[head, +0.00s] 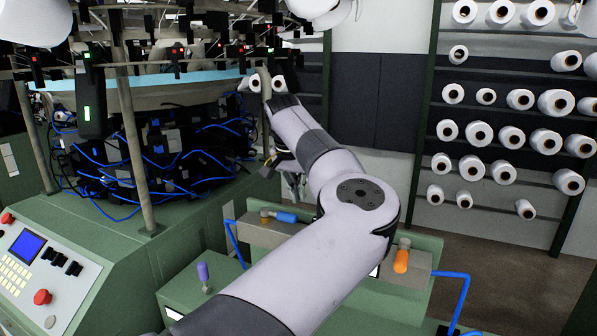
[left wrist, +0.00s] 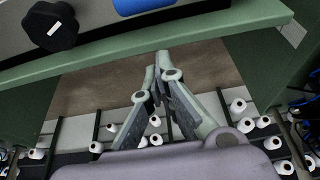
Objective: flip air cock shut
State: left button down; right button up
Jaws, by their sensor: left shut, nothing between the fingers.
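My left gripper (head: 284,166) is partly hidden behind my own arm in the head view. In the left wrist view its fingers (left wrist: 160,62) are shut and empty, with their tips close to a green edge. A blue lever (head: 286,217) lies sideways on a brass fitting on a metal block, below the gripper and apart from it. A blue rounded part (left wrist: 143,4) shows at the top of the left wrist view. My right gripper is out of view.
The knitting machine with blue hoses (head: 110,165) fills the left. A control panel (head: 45,270) with red buttons is at lower left. A black knob (left wrist: 50,25) is near the blue part. A rack of white yarn cones (head: 503,172) stands behind, with open floor before it.

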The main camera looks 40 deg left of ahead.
aim_at(278, 215)
pick_arm(q)
jog(key=shift+s+d+f+p, duration=0.1)
jog(key=shift+s+d+p, duration=0.15)
jog(key=shift+s, duration=0.4)
jog(key=shift+s+d+f+p, duration=0.1)
jog(key=shift+s+d, duration=0.15)
jog(key=shift+s, duration=0.35)
jog(key=shift+s+f, duration=0.2)
jog(key=shift+s, duration=0.05)
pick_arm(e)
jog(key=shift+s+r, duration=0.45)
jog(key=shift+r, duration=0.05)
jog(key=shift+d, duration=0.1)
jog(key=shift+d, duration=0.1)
